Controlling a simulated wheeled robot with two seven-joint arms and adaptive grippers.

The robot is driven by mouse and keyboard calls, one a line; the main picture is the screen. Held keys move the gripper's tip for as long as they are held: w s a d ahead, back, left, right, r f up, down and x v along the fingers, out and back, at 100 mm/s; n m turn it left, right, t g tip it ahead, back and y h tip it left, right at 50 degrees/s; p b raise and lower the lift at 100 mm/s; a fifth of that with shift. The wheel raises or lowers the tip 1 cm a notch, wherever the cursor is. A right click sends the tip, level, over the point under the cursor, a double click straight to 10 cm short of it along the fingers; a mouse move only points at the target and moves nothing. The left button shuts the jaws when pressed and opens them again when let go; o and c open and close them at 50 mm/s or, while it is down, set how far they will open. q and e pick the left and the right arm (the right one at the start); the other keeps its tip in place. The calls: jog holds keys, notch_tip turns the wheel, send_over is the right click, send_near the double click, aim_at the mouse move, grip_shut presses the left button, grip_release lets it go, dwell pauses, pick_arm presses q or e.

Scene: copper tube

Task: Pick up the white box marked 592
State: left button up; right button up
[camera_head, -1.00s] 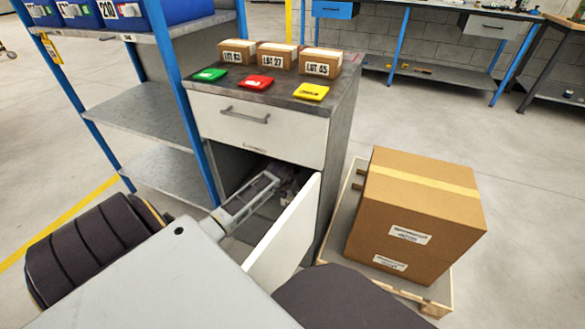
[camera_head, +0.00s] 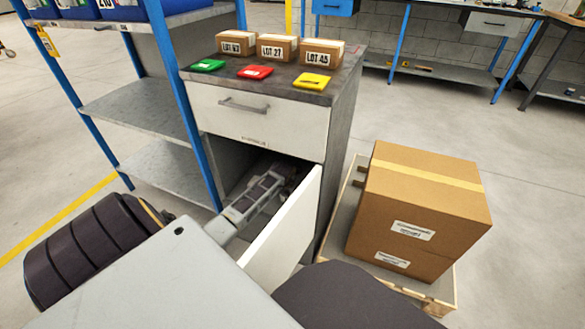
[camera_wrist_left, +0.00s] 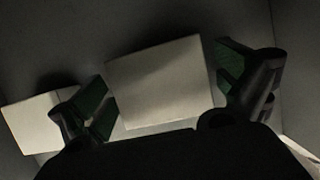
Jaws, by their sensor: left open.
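In the left wrist view a white box (camera_wrist_left: 162,82) lies between the two fingers of my left gripper (camera_wrist_left: 165,92). The fingers, with green inner pads, stand open on either side of it; the left finger is close to the box's left side. A second white box (camera_wrist_left: 38,122) lies to the left, outside the left finger. Both boxes are in shadow and I can read no number on them. In the head view my left forearm reaches into the dark lower compartment of the grey cabinet (camera_head: 343,115), and the boxes there are hidden. My right gripper is not in view.
The white cabinet door (camera_head: 283,228) stands open right beside my left arm. A closed drawer (camera_head: 258,120) is above the opening. A blue-framed shelf (camera_head: 140,105) stands left. A large carton (camera_head: 420,210) on a pallet stands right. Small cartons and coloured cards sit on the cabinet top.

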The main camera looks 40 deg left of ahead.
pick_arm(q)
jog(key=c, duration=1.1)
jog(key=shift+c, duration=0.7)
jog(key=shift+a+r, duration=0.1)
jog(key=shift+r, duration=0.15)
